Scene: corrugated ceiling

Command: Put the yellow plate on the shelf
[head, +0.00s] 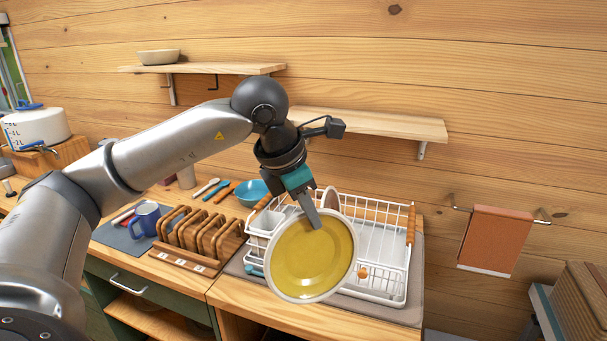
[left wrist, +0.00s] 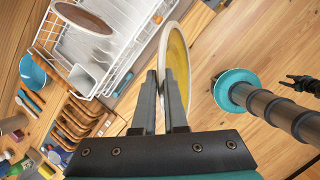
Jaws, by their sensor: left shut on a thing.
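The yellow plate (head: 312,258) has a pale rim and is held tilted, its yellow face turned toward the head camera. My left gripper (head: 313,222) is shut on the plate's upper edge and holds it in front of the dish rack. In the left wrist view the plate (left wrist: 178,62) shows nearly edge-on between the two fingers (left wrist: 166,95). Two wooden wall shelves show in the head view: the right shelf (head: 375,124) has a bare visible top, and the left shelf (head: 200,69) bears a pale bowl at its left. My right gripper does not show clearly in the head view.
A white dish rack (head: 385,262) with another plate (head: 331,199) stands behind the held plate. A wooden rack (head: 200,236), a blue mug (head: 146,217) and a blue bowl (head: 252,192) are on the counter. A towel (head: 494,240) hangs at the right.

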